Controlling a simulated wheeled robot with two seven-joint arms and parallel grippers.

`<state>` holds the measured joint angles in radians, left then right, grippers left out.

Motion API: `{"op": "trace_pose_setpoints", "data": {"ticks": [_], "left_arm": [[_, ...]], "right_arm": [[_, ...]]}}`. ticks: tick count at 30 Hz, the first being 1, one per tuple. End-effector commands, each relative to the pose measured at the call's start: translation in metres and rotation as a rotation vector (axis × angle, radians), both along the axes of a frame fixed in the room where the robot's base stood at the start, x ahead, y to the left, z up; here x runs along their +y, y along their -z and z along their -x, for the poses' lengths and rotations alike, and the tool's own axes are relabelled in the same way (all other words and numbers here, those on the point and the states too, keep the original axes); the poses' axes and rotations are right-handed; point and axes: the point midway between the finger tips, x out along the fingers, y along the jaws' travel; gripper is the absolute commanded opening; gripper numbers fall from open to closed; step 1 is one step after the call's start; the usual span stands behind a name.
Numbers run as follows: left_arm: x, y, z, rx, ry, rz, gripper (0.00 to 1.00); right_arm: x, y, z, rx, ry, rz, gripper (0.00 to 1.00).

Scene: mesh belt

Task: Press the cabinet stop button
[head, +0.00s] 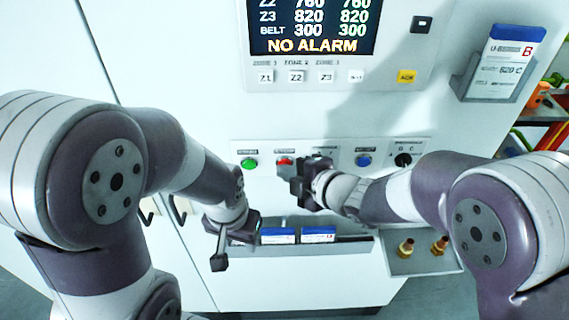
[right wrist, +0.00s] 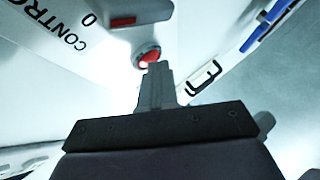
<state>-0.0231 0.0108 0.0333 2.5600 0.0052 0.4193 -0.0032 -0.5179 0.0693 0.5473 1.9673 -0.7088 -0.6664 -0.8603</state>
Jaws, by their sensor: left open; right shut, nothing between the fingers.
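The red button (head: 285,161) sits on the cabinet's lower control strip, between a green button (head: 249,163) and the part hidden by my right gripper. In the right wrist view the red button (right wrist: 147,56) is just beyond the fingertips, which overlap its lower edge. I cannot tell whether they touch it. My right gripper (head: 296,188) is shut and empty, in front of the strip just below and right of the red button. The right wrist view also shows its closed fingers (right wrist: 155,76). My left gripper (head: 217,246) is open and empty, lower left near the card tray.
A blue button (head: 363,160) and a black rotary knob (head: 403,160) are further right on the strip. A tray (head: 340,248) with blue-topped cards juts out below. The display (head: 313,28) above reads NO ALARM. A card holder (head: 490,85) is at upper right.

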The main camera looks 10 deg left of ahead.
Motion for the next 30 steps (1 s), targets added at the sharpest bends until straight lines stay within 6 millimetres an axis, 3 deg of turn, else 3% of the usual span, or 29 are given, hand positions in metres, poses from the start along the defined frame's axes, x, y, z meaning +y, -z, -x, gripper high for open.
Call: {"op": "trace_pose_setpoints", "data": {"ticks": [11,21,30], "left_arm": [[0.0,0.001,0.0,0.0,0.0,0.0,0.43],[0.0,0.009,0.0,0.0,0.0,0.0,0.43],[0.0,0.009,0.0,0.0,0.0,0.0,0.43]], "right_arm": [[0.0,0.0,0.0,-0.001,0.001,0.0,0.0],[-0.005,0.001,0.016,-0.001,0.0,-0.001,0.0],[-0.005,0.001,0.017,0.0,0.0,0.0,0.0]]}}
